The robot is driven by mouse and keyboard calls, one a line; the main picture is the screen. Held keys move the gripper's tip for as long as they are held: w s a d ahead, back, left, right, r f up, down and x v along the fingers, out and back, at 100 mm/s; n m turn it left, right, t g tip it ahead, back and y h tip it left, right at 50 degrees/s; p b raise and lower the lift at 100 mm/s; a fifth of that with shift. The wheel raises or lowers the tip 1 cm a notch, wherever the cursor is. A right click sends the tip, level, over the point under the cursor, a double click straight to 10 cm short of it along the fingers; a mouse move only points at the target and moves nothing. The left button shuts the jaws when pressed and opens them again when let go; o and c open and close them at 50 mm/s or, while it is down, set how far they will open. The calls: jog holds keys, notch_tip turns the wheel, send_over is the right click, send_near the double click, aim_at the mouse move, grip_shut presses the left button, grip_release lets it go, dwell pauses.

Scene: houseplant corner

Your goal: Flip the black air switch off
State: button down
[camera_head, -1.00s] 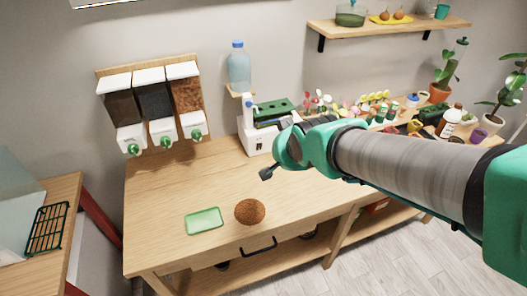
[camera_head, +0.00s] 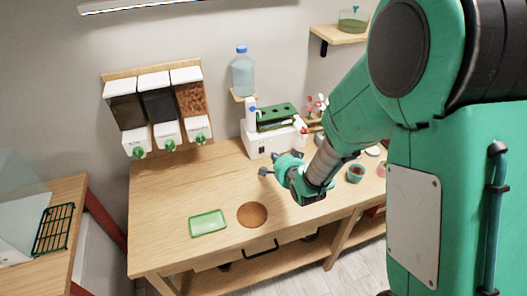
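A white machine (camera_head: 283,141) stands at the back of the wooden table. A small black switch (camera_head: 262,150) shows on its front face; its on or off position is too small to tell. My gripper (camera_head: 281,163) is in front of the machine, just right of and below the switch in the picture. Its two dark fingertips look spread apart, with nothing seen between them. I cannot tell whether it touches the machine.
A green rack (camera_head: 277,117) sits on the machine, with a blue bottle (camera_head: 242,74) behind. Three dispensers (camera_head: 158,103) hang on the wall. A green tray (camera_head: 207,223) and a round brown mat (camera_head: 252,214) lie in front. A small pot (camera_head: 355,173) stands at right. The table's left part is clear.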

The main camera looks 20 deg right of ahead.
jog(key=f+m, duration=0.1)
jog(key=f, duration=0.1)
jog(key=f+m+t, duration=0.1)
jog(key=f, duration=0.1)
jog(key=s+f+m+t+p, duration=0.1)
jog(key=f+m, duration=0.1)
jog(key=shift+d+f+y, duration=0.25)
jog(key=shift+f+y, duration=0.05)
jog(key=shift+f, duration=0.05)
jog(key=shift+s+f+m+t, duration=0.5)
jog(key=shift+s+f+m, duration=0.2)
jog(key=shift+m, duration=0.1)
jog(key=shift+w, duration=0.1)
jog(key=b, duration=0.2)
send_near(263, 150)
jog(key=w, duration=0.1)
jog(key=w+f, duration=0.1)
jog(key=w, duration=0.1)
jog(key=w+f, duration=0.1)
jog(key=shift+w, duration=0.25)
jog(key=shift+w+r, duration=0.1)
jog(key=shift+w, duration=0.5)
jog(key=shift+w+r, duration=0.1)
jog(key=shift+w, duration=0.1)
jog(key=shift+w, duration=0.1)
